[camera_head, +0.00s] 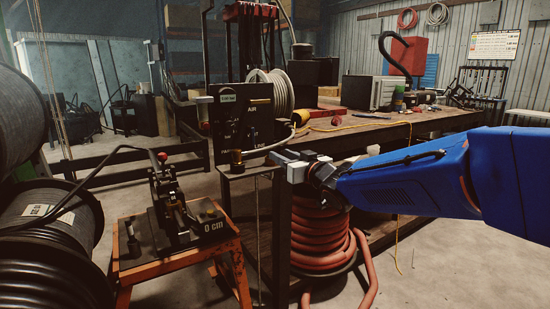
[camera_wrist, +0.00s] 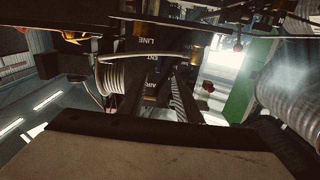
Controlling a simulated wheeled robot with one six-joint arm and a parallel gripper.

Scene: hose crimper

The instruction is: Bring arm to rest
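My arm (camera_head: 420,182), in blue, reaches in from the right edge in the head view. My gripper (camera_head: 284,161) is at its left end, in front of the workbench and above the coiled red hose. Its pale fingers point left, close to the dark air panel. No held object shows, but the gap between the fingers is too small to judge. In the wrist view the scene appears upside down, and a broad pale block fills the bottom. Dark bars run up from it, and I cannot tell whether they are the fingers.
The hose crimper (camera_head: 172,205) stands on an orange stand (camera_head: 180,262) at lower left, its long lever reaching left. Large black hose reels (camera_head: 50,225) fill the left edge. The air panel (camera_head: 243,122) stands by the workbench (camera_head: 350,138). Red hose (camera_head: 320,235) coils below. Lower-right floor is clear.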

